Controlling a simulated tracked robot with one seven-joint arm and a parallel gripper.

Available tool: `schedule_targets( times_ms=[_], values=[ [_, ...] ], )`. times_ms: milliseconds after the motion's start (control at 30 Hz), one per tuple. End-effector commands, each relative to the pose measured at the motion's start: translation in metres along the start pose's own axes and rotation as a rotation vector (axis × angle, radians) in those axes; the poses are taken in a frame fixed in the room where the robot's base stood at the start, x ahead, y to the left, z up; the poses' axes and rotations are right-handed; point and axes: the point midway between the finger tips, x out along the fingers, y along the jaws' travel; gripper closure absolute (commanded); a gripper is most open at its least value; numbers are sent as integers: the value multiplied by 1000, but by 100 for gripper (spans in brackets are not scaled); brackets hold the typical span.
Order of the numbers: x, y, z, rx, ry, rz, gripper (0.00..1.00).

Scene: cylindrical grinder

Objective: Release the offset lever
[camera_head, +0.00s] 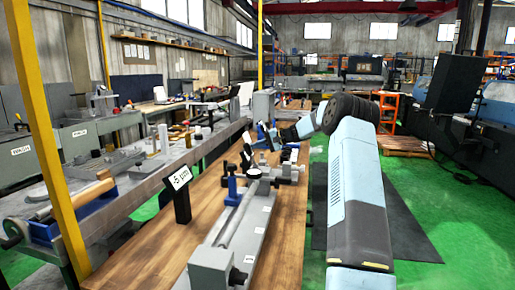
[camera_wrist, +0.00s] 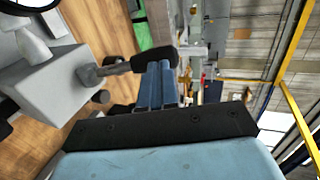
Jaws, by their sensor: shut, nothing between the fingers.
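In the wrist view my gripper (camera_wrist: 160,68) has its blue fingers together, with nothing between them. A lever with a black handle (camera_wrist: 141,66) and a grey shaft (camera_wrist: 104,71) comes out of a grey block (camera_wrist: 60,95); it looks like the offset lever. The handle's end lies right at my fingertips; I cannot tell whether they touch. In the head view my gripper (camera_head: 268,138) is small, beside the far end of the grinder fixture (camera_head: 238,225) on the wooden bench. The lever cannot be made out clearly there.
A display reading about -5 µm (camera_head: 180,180) stands left of the fixture. A blue clamp (camera_head: 232,187) rises from the fixture's bar. The wooden bench top (camera_head: 150,255) is bare at the front left. A yellow post (camera_head: 45,140) stands at the left.

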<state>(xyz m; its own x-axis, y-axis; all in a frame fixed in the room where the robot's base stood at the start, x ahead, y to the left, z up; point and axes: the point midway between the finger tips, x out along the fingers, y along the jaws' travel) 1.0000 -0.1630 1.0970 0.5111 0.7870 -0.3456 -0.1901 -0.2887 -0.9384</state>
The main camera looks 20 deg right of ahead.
Motion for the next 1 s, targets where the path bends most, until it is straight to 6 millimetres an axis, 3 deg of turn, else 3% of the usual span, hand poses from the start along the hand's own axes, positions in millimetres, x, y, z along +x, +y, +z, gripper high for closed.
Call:
schedule_targets(
  times_ms=[400, 600, 1000],
  values=[
    [-78, -7, -4, -1, 4, 3, 100],
    [-108, -10, -4, -2, 4, 4, 100],
    [-123, -11, -3, -2, 2, 4, 100]
  ],
)
